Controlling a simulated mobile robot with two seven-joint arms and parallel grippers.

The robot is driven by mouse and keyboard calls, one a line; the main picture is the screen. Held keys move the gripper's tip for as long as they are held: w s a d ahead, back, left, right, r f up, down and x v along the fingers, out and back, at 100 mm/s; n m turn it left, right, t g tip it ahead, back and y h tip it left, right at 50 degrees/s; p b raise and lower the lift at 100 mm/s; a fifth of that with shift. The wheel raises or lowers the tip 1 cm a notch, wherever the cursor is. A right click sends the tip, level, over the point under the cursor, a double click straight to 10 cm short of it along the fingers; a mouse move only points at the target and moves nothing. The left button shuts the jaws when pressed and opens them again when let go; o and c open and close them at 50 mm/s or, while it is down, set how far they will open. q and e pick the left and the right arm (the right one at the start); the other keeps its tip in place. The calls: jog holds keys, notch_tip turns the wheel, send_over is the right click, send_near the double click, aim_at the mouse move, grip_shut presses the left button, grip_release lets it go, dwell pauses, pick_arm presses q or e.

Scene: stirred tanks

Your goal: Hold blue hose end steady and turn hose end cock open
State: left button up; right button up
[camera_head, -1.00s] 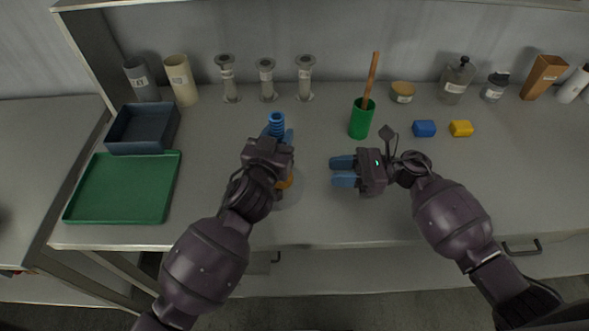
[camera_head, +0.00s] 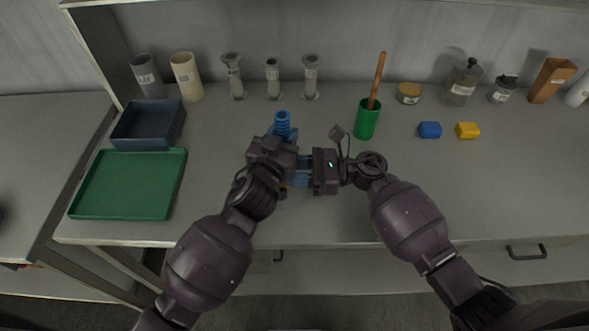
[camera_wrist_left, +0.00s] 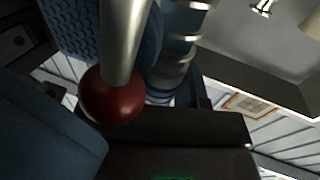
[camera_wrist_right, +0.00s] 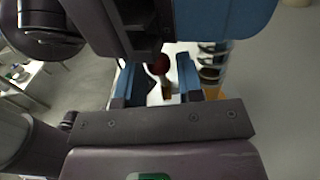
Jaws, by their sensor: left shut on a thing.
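The blue hose end (camera_head: 282,122) stands up ribbed just beyond my left gripper (camera_head: 282,136), which is shut on it. Its lower part is hidden by the gripper. In the left wrist view a metal lever with a dark red ball knob (camera_wrist_left: 112,96) shows close up, beside a banded metal piece (camera_wrist_left: 172,65). My right gripper (camera_head: 300,172) is right beside the left one, fingers pointing left. In the right wrist view its fingers (camera_wrist_right: 160,82) are apart, with the red knob (camera_wrist_right: 159,64) showing between them. Whether they touch it I cannot tell.
A green tray (camera_head: 78,198) and a dark blue bin (camera_head: 120,134) lie to the left. A green cup (camera_head: 367,122) with a wooden stick, a blue block (camera_head: 429,130) and a yellow block (camera_head: 467,131) are to the right. Grey stands and bottles line the back. The front right bench is clear.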

grip_shut()
jog(key=shift+r+h, duration=0.1)
jog(key=shift+h, duration=0.2)
jog(key=shift+a+h, duration=0.2)
jog(key=shift+h, duration=0.1)
grip_release()
